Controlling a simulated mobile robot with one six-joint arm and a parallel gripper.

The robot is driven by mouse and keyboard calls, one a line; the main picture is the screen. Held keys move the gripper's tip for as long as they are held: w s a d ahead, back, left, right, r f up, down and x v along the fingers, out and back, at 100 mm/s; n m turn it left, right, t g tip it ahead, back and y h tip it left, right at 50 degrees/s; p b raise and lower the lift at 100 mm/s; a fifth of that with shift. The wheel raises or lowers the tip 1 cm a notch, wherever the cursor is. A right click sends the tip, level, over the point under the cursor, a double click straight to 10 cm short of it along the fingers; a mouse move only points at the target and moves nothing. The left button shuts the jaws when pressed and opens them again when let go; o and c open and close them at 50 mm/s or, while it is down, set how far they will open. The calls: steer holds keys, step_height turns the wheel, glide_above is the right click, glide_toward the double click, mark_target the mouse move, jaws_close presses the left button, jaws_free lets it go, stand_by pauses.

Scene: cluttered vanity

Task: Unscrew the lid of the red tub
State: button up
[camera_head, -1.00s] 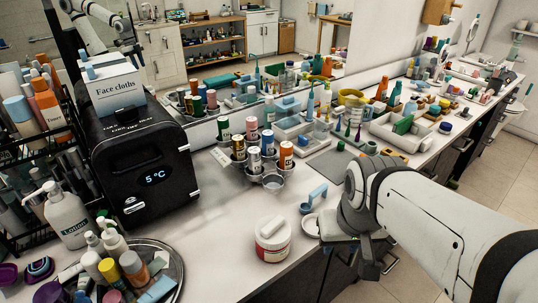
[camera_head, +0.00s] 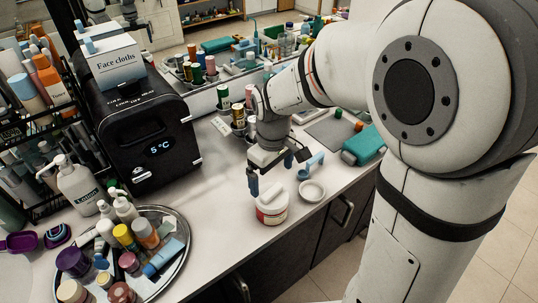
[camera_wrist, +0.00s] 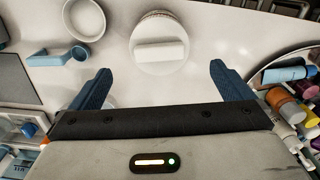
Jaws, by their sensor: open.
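The red tub (camera_head: 272,216) stands upright near the counter's front edge. Its white lid (camera_head: 271,196) is on it, with a raised bar-shaped grip across the top. In the wrist view the lid (camera_wrist: 159,43) is beyond the fingertips, roughly centred between them. My gripper (camera_wrist: 155,75) is open and empty, its two blue fingers spread wider than the lid. In the head view my gripper (camera_head: 265,185) is just above and behind the tub, partly over it. I cannot tell whether a finger touches the lid.
A small white dish (camera_head: 312,191) and a light-blue scoop (camera_head: 311,166) lie just right of the tub. A round tray (camera_head: 184,262) of bottles stands left. A black cabinet (camera_head: 150,151) stands behind left. Bare counter lies between tray and tub.

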mark_target(272, 191)
step_height(272, 191, down, 8)
steer(key=shift+r, duration=0.2)
stand_by(0.3)
steer(key=c, duration=1)
steer(key=n, duration=0.4)
steer(key=shift+c, duration=0.2)
steer(key=shift+n, duration=0.3)
steer(key=n, duration=0.3)
steer(key=shift+n, duration=0.8)
